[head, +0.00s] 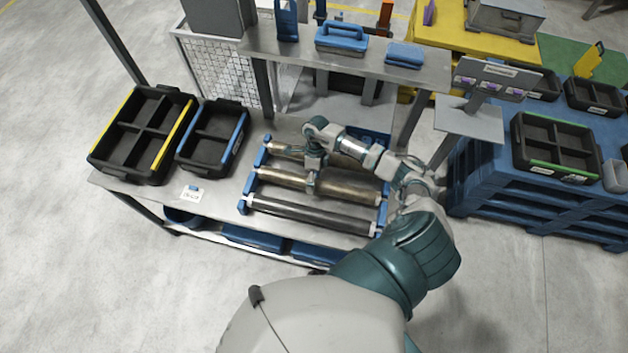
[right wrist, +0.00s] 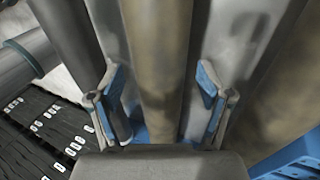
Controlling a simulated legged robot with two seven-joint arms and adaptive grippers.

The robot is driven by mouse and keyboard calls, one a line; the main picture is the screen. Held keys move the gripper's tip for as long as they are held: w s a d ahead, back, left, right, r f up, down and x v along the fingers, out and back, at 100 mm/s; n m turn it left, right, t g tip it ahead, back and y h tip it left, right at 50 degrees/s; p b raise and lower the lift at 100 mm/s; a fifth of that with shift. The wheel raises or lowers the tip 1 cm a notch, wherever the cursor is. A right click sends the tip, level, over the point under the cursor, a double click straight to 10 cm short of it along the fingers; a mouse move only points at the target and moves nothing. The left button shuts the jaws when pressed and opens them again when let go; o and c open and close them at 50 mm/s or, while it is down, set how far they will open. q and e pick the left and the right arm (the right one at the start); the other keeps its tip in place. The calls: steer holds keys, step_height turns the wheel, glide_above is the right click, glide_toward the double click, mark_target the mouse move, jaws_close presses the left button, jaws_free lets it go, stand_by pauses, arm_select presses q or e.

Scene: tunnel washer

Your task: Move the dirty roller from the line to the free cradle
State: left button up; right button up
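Three long rollers lie side by side between blue end holders (head: 250,185) on the grey workbench. The back roller (head: 285,151) and the middle roller (head: 280,178) look brownish and stained; the front roller (head: 310,216) is dark. My right gripper (head: 312,186) is down at the middle roller, with my arm covering part of the back one. In the right wrist view my right gripper (right wrist: 162,100) is open, its blue-padded fingers on either side of a brown-stained roller (right wrist: 160,60), with gaps on both sides. I cannot make out an empty cradle. My left gripper is not in view.
Two black divided bins, one yellow-edged (head: 145,132) and one blue-edged (head: 212,138), stand on the bench's left. A raised grey shelf (head: 270,45) with blue tools overhangs the back. A blue pallet stack (head: 490,185) stands right. A small label card (head: 191,194) lies front left.

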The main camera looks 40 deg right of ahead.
steer(key=v, duration=1.1)
steer(key=shift+w+d+r, duration=0.2)
steer(key=shift+r, duration=0.1)
